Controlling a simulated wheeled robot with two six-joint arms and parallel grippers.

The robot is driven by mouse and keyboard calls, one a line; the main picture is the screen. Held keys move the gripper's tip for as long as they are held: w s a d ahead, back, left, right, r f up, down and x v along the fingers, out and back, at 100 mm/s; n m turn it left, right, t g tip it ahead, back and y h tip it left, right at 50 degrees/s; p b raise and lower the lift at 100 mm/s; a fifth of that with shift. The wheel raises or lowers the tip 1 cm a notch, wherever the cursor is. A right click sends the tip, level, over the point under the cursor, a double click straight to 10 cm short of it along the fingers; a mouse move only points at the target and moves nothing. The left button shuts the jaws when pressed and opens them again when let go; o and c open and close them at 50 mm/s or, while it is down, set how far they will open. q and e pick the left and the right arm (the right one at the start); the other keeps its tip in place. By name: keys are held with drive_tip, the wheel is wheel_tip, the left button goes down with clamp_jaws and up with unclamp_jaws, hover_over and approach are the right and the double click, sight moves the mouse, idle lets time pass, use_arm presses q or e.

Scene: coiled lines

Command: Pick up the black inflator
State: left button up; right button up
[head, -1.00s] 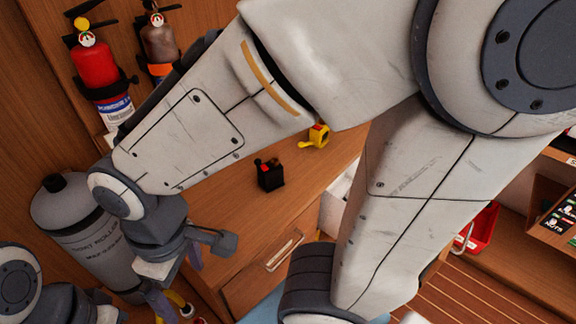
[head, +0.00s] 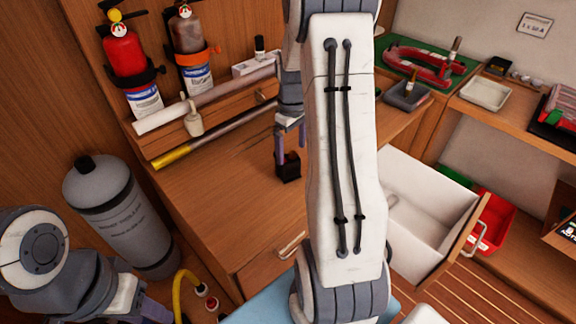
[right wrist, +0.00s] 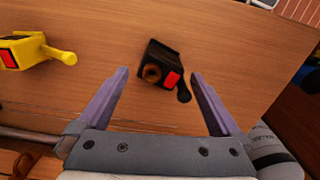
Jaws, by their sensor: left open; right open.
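The black inflator (head: 288,167) stands on the wooden counter (head: 225,200), partly hidden by my right arm in the head view. In the right wrist view the black inflator (right wrist: 160,66) shows a red patch, a brown round part and a black nozzle. My right gripper (head: 291,146) is open above it, and in the right wrist view its fingertips (right wrist: 160,74) lie on either side of the inflator. My left gripper (head: 135,312) is open and empty at the lower left, partly cut off by the frame edge.
A yellow inflator (right wrist: 30,50) lies left of the black one in the right wrist view. Fire extinguishers (head: 124,52) hang on the wall, and a grey cylinder (head: 105,200) stands at left. An open white drawer (head: 425,225) is right of my arm.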

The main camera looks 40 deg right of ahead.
sight(289, 159)
drive_tip(key=f, duration=0.3)
drive_tip(key=f+p, duration=0.1)
drive_tip(key=f, duration=0.3)
drive_tip(key=shift+w+a+f, duration=0.15)
drive_tip(key=shift+w+f, duration=0.05)
drive_tip(key=shift+f, duration=0.05)
drive_tip(key=c, duration=1.3)
